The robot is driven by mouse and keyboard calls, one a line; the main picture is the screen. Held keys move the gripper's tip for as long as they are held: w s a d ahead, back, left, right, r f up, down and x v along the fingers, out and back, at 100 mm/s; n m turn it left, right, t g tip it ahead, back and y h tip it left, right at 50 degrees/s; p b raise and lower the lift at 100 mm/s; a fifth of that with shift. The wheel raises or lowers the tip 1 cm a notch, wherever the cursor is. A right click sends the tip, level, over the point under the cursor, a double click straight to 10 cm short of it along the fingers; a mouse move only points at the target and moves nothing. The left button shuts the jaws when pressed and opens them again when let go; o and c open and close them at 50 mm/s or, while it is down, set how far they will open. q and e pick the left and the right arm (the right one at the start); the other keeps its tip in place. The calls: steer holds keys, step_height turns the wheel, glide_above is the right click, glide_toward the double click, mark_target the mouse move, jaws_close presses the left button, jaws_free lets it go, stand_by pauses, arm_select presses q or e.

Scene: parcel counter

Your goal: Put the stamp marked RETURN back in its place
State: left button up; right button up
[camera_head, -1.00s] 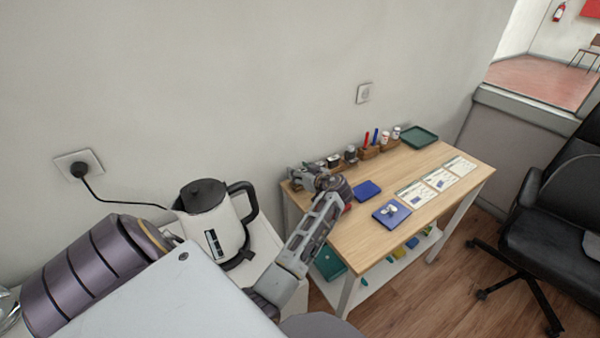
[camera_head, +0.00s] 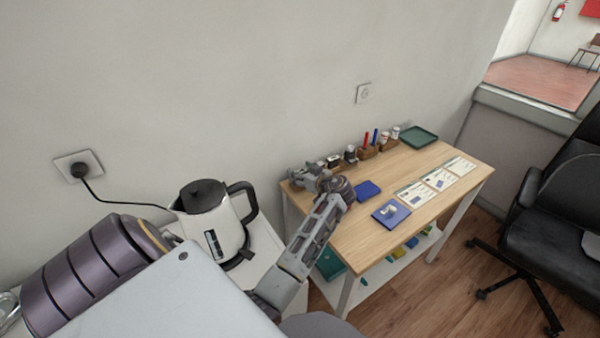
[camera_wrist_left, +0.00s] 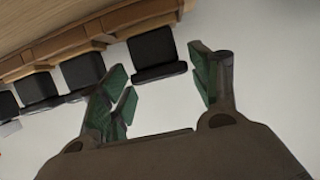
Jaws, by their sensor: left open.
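My left gripper (camera_head: 302,178) is at the table's back left corner, by the wall, partly hidden by its own wrist. In the left wrist view the gripper (camera_wrist_left: 164,75) is open, with green-padded fingers. A black stamp-like block (camera_wrist_left: 154,50) sits just beyond and between the fingertips, at the edge of a wooden rack (camera_wrist_left: 60,45). Several similar black blocks (camera_wrist_left: 84,71) stand in a row to its left. In the head view two dark stamps (camera_head: 350,154) show beside the gripper. No RETURN marking is readable. My right gripper is not in view.
The wooden table (camera_head: 400,250) holds a blue pad (camera_head: 368,190), a blue item with a pale object on it (camera_head: 391,212), several printed cards (camera_head: 440,180), a pen holder (camera_head: 370,152) and a green tray (camera_head: 418,136). A kettle (camera_head: 212,220) stands left; a black chair (camera_head: 565,210) stands right.

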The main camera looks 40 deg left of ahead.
arm_select(q)
steer(key=shift+p+v, duration=0.4)
steer(key=shift+v, duration=1.65)
steer(key=shift+s, duration=0.1)
steer(key=o, duration=0.6)
steer(key=shift+c, duration=0.2)
steer(key=shift+d, duration=0.1)
